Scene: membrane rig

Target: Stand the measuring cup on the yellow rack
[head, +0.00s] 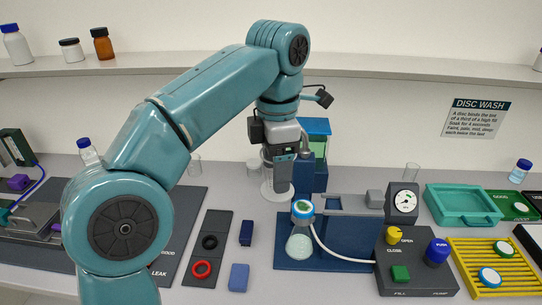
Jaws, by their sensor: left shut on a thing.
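The measuring cup (268,186) is a clear vessel with a pale round foot, upright at the middle of the bench and partly hidden by my left gripper. My left gripper (284,184) points down and is shut on the cup. I cannot tell whether the foot touches the bench. The yellow rack (462,262) is a slatted rack at the front right, well to the right of the cup. My right gripper is not in view.
A blue rig plate (340,258) with a clamp and tube, a gauge (404,200) and a dark control box (415,271) with knobs stand between cup and rack. A teal tray (465,219) lies behind the rack.

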